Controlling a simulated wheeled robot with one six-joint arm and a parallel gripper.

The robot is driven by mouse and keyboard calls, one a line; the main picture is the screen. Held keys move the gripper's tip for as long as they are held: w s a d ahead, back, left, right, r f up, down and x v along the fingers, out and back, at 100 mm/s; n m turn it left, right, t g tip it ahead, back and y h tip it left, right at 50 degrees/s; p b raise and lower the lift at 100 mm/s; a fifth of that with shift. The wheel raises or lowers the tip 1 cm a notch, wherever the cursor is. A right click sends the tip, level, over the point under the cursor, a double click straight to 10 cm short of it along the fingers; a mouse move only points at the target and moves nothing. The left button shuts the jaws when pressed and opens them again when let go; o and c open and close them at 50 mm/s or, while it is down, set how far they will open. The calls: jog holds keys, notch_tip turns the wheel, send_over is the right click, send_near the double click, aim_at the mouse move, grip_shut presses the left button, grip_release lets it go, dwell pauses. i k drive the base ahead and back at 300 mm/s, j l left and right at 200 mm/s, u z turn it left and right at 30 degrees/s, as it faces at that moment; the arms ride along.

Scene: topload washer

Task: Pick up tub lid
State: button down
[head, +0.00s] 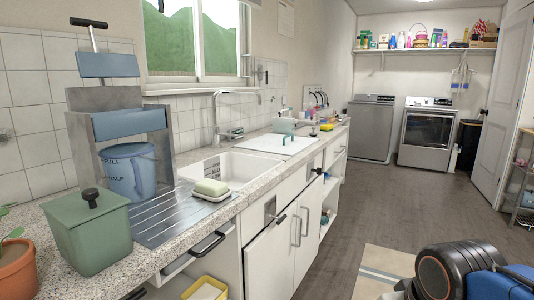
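A flat white lid (270,145) with an upright teal handle (286,139) lies on the counter just beyond the open white sink (226,170). It looks like the tub lid, and whatever is beneath it is hidden. A green box (92,240) with its own lid and a black knob (90,196) stands on the near left counter. I cannot tell for certain which lid the task names. Part of my arm shows at the lower right, away from the counter. My gripper is not in view.
A grey stand (82,101) with a blue bucket (131,173) is behind the green box. Soap on a dish (212,190) sits by the sink. A tall faucet (217,112) rises behind it. Two washers (369,130) stand at the back. The wooden floor (400,195) is open.

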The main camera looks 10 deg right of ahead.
aim_at(289, 145)
jog(key=i+l, duration=0.4)
jog(key=i, duration=0.15)
jog(key=i+l+u, duration=0.1)
jog(key=i+l, duration=0.3)
jog(key=i, duration=0.1)
